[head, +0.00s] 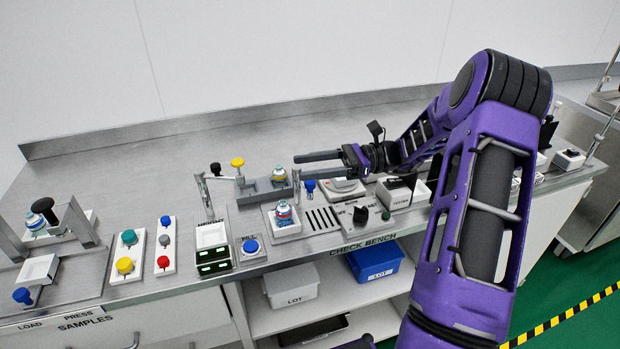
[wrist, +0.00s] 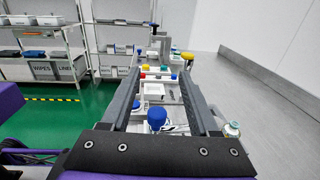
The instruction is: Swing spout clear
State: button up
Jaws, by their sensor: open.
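A blue knob (head: 310,186) stands on a short post at the fill station, beside a small can (head: 283,212) in a white tray. I take the knob to be the spout's handle; the spout arm itself is too small to make out. My gripper (head: 305,171) is open and reaches in from the right, its fingers level and pointing left. In the wrist view the blue knob (wrist: 157,117) shows between the two spread fingers of my gripper (wrist: 160,73), with a gap to each. I cannot tell its depth relative to the fingers.
A blue button (head: 250,246) and a green display (head: 213,262) are in front. The bench behind is clear (head: 150,165).

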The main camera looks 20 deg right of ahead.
notch_tip(320, 180, up, 5)
jog(key=shift+r, duration=0.2)
